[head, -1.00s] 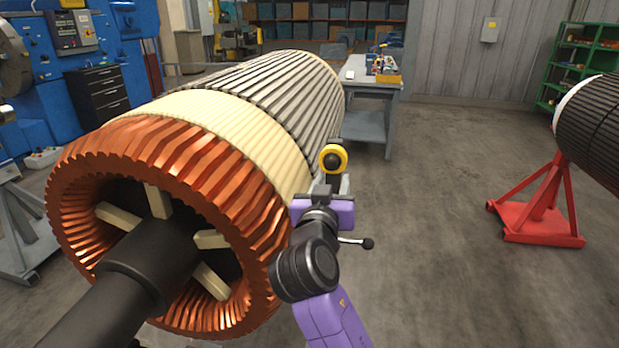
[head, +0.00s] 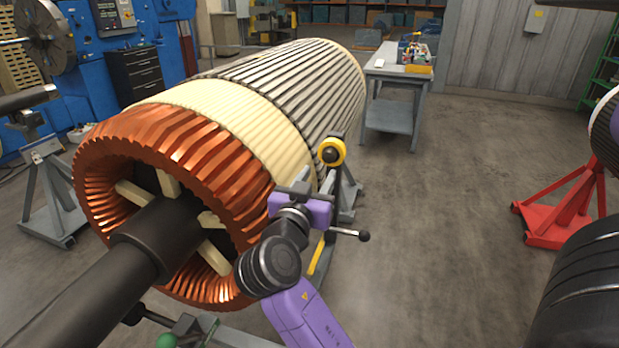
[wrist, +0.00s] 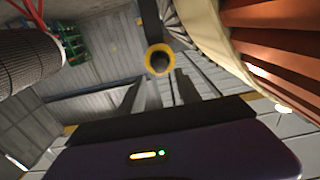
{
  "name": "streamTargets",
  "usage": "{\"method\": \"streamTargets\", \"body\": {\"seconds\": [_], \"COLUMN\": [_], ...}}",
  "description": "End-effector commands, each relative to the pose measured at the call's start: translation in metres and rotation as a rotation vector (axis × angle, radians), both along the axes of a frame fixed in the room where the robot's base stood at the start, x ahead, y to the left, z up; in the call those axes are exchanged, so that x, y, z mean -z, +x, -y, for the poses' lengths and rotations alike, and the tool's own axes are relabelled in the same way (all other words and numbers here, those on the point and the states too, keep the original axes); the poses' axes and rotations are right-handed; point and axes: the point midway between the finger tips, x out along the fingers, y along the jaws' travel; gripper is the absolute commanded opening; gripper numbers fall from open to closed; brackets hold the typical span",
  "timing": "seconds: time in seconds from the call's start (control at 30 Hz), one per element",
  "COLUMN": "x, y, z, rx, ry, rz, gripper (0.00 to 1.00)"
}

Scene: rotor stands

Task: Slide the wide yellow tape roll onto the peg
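The yellow tape roll (head: 332,151) stands near the top of a dark upright post beside the big rotor. It also shows in the wrist view (wrist: 149,66). A round dark peg end (head: 331,154) fills the roll's centre, so the roll appears to sit around the peg. How far along the peg it sits I cannot tell. My gripper (wrist: 158,88) has its two grey fingers spread apart, with nothing between them. The roll shows beyond them, in line with the gap. In the head view, my purple gripper body is below and left of the roll, and its fingers are mostly hidden.
The rotor with copper windings (head: 160,140) fills the left, close to my arm. A lever with a black ball (head: 363,236) sticks out right of my wrist. A red stand (head: 560,205) is at the right, a workbench (head: 393,100) behind. Floor between is clear.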

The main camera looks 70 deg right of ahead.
Motion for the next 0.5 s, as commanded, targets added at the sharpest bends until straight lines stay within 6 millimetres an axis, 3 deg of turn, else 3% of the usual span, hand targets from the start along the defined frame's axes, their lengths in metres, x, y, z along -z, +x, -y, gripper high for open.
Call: {"method": "streamTargets", "body": {"seconds": [0.5], "x": [-0.001], "y": [0.003], "z": [0.04], "rx": [0.0], "ry": [0.0], "rz": [-0.001], "gripper": [0.4]}}
